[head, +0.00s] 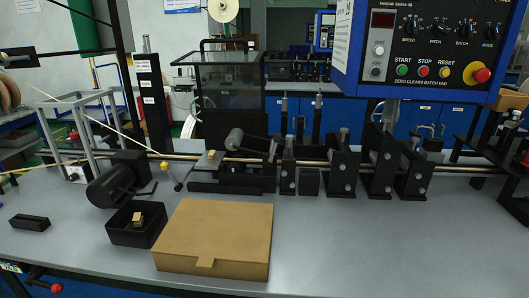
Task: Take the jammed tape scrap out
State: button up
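A small tan piece (211,154), which may be the tape scrap, sits on the black machine block (232,186) at the middle of the bench line. It is too small to tell how it is caught. A dark cylinder on an arm (240,141) stands just right of it. A pale tape strand (108,122) slopes down from the left toward the line. A black open bin (120,234) at the front left holds another small tan piece (137,219). My gripper is not in view.
A closed cardboard box (215,235) lies right of the bin. A black motor (112,187) and a small black block (29,221) are at left. Several black stands (343,172) line the rod to the right. A control panel (430,45) hangs above. The front right bench (390,245) is clear.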

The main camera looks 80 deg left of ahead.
aim_at(212, 154)
jog(key=z, duration=0.05)
jog(key=k, duration=1.35)
jog(key=u, duration=2.25)
